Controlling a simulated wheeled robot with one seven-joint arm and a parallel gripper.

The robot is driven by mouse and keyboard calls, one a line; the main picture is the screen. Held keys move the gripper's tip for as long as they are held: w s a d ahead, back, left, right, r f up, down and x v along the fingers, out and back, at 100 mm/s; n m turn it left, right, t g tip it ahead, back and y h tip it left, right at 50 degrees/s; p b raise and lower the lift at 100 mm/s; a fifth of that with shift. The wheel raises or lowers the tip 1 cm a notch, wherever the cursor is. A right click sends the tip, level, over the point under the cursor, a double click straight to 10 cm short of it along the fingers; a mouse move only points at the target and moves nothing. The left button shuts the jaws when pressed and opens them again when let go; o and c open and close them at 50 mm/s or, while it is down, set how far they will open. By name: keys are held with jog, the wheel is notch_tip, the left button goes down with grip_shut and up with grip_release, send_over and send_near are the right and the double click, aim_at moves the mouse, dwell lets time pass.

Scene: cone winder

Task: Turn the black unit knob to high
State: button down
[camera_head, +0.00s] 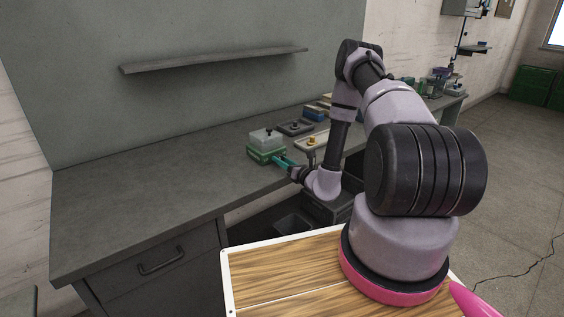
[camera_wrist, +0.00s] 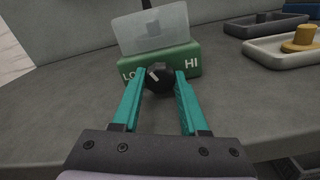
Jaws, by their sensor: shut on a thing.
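My gripper (camera_wrist: 159,82) is shut on a black knob (camera_wrist: 158,78) on the front of a green unit (camera_wrist: 183,58). One teal finger is on each side of the knob. The unit's face reads LO at the left and HI at the right. A pale mark on the knob appears to point up and left, toward the LO side. A translucent pale box sits on top of the unit. In the head view the green unit (camera_head: 258,156) stands on the grey bench, and my gripper (camera_head: 283,162) reaches it from the right; the knob is too small to tell there.
A dark tray-like piece (camera_wrist: 262,24) and a pale tray with a yellow knob-like piece (camera_wrist: 302,38) stand to the right of the unit. The grey bench (camera_head: 150,190) is bare to the left. A wall shelf (camera_head: 215,60) is above.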

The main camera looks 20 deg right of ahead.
jog(key=shift+m, duration=0.5)
jog(key=shift+c, duration=2.2)
grip_release()
jog(key=v, duration=1.1)
